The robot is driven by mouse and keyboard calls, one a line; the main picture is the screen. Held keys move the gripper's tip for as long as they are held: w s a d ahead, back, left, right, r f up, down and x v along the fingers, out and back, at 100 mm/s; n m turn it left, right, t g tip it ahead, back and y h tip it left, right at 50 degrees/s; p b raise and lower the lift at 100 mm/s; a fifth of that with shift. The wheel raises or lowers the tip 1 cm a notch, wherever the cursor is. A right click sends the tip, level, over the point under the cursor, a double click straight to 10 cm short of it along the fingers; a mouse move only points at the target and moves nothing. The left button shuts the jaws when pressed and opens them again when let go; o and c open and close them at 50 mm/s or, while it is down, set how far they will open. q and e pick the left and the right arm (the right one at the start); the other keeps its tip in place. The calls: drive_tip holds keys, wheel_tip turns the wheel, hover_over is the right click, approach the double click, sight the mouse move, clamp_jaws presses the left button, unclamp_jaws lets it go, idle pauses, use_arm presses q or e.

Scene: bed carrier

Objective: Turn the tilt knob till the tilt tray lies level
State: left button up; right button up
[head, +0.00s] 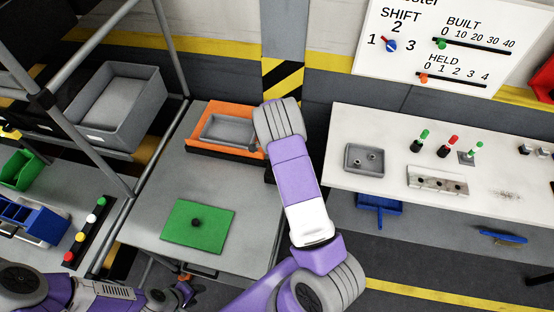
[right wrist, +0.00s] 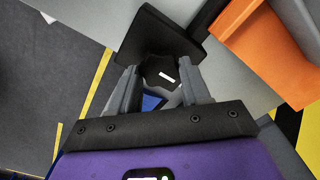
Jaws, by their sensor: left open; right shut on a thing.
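The tilt tray is a grey shallow tray (head: 228,130) on an orange plate (head: 198,138) with a dark base under it, at the back of the grey side table. I cannot tell its exact tilt. The tilt knob is dark with a white mark (right wrist: 165,75); in the right wrist view it sits between the fingers of my right gripper (right wrist: 160,92), which is shut on it. In the head view my right arm covers most of this gripper and the knob. My left gripper (head: 184,293) is open and empty, low at the front, below the table edge.
A white bench (head: 385,195) with a grey tray and coloured pegs is on the right. A rack with grey and coloured bins (head: 115,105) stands left.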

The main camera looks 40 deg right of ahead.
drive_tip(key=o, duration=1.1)
drive_tip(key=shift+c, duration=0.2)
wheel_tip(320, 180, up, 8)
drive_tip(key=shift+f, duration=0.2)
